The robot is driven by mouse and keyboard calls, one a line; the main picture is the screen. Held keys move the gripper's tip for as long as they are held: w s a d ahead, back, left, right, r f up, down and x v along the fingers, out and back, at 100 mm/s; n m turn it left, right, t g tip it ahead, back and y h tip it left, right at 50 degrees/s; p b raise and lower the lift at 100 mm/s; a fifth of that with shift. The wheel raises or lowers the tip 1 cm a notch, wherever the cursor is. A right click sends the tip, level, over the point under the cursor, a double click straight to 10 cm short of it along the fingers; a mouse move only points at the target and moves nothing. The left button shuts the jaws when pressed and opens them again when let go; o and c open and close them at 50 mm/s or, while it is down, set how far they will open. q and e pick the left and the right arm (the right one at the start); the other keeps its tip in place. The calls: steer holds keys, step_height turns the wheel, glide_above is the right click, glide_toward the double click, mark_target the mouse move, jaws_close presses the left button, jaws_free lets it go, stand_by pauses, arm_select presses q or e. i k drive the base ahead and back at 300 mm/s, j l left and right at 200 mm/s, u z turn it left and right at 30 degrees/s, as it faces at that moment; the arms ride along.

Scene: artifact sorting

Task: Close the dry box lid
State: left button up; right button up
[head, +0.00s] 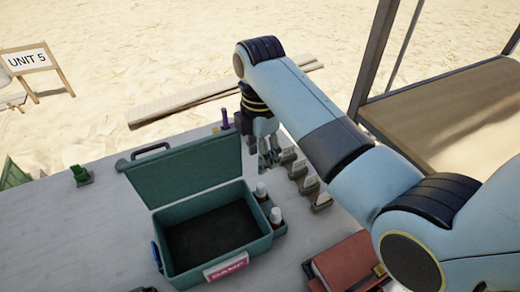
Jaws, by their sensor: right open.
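A green box (160,236) stands on the grey table with its lid (185,170) raised open at the back. The dark inside of the box looks empty. A pink and white label (226,267) on its front appears to read "DAMP". A reddish-brown box-like thing (345,262) lies at the lower right, partly cut off and partly behind my arm; I cannot tell whether it is the dry box. My right gripper (269,165) is open and empty, pointing down just right of the green lid. My left gripper is out of view.
A small green object (80,174) is at the table's left.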

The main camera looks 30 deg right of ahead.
mark_target(167, 177)
steer(key=k, duration=1)
